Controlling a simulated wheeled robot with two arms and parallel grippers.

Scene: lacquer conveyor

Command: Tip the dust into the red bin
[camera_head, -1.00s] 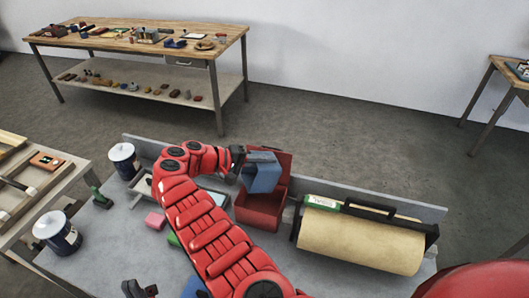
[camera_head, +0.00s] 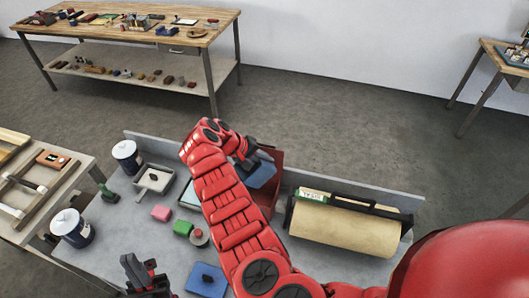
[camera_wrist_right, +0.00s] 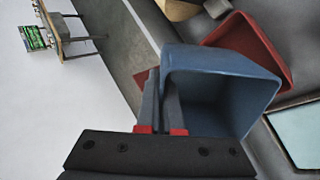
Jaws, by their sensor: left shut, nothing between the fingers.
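My right gripper (camera_head: 246,160) is shut on the wall of a blue open box (camera_head: 262,175) and holds it at the red bin (camera_head: 278,164). In the right wrist view the fingers (camera_wrist_right: 164,105) grip the box wall, and the box (camera_wrist_right: 220,62) is tilted with its hollow inside showing. The red bin (camera_wrist_right: 272,50) shows behind the box there. I see no dust, and the bin's inside is mostly hidden by the box and my right arm. My left gripper (camera_head: 145,268) is shut and empty over the bench's front left.
A roll of tan paper (camera_head: 345,228) in a black holder lies right of the bin.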

